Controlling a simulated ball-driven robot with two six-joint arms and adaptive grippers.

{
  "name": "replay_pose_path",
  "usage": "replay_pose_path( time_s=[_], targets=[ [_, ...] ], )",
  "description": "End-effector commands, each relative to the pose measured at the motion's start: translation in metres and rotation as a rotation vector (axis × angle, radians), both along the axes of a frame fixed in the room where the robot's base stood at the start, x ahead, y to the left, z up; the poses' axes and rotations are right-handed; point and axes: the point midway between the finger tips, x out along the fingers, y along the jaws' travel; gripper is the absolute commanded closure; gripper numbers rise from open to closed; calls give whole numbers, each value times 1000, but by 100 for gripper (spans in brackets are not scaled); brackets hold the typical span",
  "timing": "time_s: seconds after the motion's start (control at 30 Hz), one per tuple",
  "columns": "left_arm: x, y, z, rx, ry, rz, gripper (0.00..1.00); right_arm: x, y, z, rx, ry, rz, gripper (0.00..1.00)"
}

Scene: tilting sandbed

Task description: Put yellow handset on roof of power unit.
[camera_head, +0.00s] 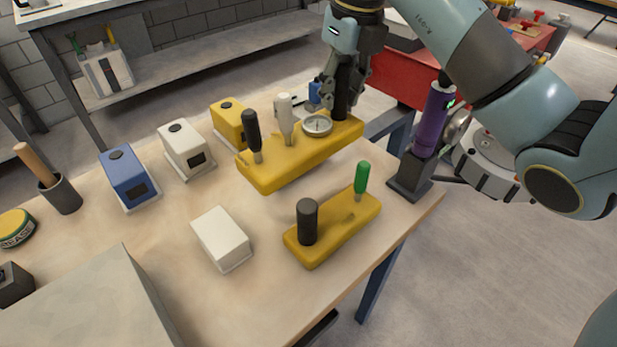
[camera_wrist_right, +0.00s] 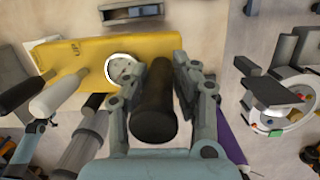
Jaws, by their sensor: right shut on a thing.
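My right gripper (camera_head: 347,82) is shut on an upright black cylinder (camera_head: 341,107) at the far right end of a long yellow body (camera_head: 277,178). In the right wrist view the cylinder (camera_wrist_right: 155,105) stands between both fingers (camera_wrist_right: 157,100), over the yellow body (camera_wrist_right: 105,58). That body also carries a dial, a white handle and a black handle. A small yellow box (camera_head: 228,115) with a black knob stands behind it on the bench. I cannot tell which yellow thing is the handset. A large grey box (camera_head: 100,300) at lower left may be the power unit. My left gripper is not in view.
A shorter yellow body (camera_head: 335,232) with a black cylinder and green handle lies in front. A white block (camera_head: 222,238), white box (camera_head: 186,148) and blue box (camera_head: 128,178) stand on the bench (camera_head: 175,235). A purple cylinder (camera_head: 433,118) stands at the right edge.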

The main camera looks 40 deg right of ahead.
Motion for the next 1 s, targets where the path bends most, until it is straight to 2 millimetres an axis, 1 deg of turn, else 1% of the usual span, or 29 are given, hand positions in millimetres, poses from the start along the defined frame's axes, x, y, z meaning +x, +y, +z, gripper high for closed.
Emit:
replay_pose_path(
  time_s=[0.03,0.17,0.33,0.43,0.63,0.8,0.87,1.0],
  targets=[
    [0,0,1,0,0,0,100,1,8,-1,4,-1,21,100],
    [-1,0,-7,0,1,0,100,1,14,-11,0,-1,49,100],
    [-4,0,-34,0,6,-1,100,1,13,-40,0,2,49,100],
    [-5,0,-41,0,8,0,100,0,13,-59,0,3,48,100],
    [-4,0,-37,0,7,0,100,0,13,-76,1,2,48,100],
    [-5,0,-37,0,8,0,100,0,13,-101,1,3,47,100],
    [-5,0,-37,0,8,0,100,0,13,-104,0,1,48,100],
    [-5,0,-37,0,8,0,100,1,13,-103,0,0,48,100]
  ],
)
